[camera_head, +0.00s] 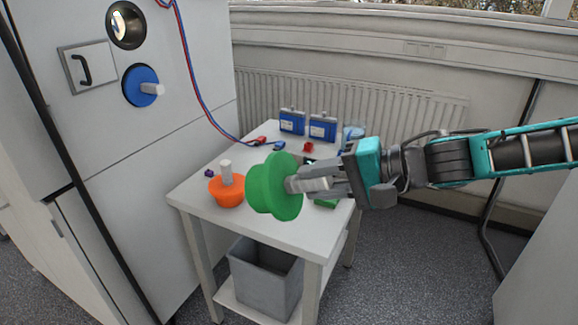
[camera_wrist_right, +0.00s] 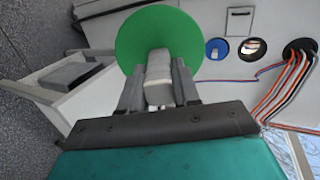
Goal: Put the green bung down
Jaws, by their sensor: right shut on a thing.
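The green bung (camera_head: 270,188) is a wide green disc with a tapered body and a pale handle. My right gripper (camera_head: 312,186) is shut on its handle and holds it sideways, with the tapered body facing left. In the head view it appears in front of the white table (camera_head: 252,230); its gap to the tabletop is hard to judge. In the right wrist view, the green disc (camera_wrist_right: 158,40) fills the top middle, with its handle between the fingers (camera_wrist_right: 160,85). My left gripper does not show.
An orange bung (camera_head: 227,190) stands on the table, left of the green one. Blue boxes (camera_head: 307,124), a red item (camera_head: 308,147) and cable plugs lie farther back. A blue bung (camera_head: 142,86) sits in the cabinet wall, below an open round port (camera_head: 126,25). A grey bin (camera_head: 265,278) is underneath.

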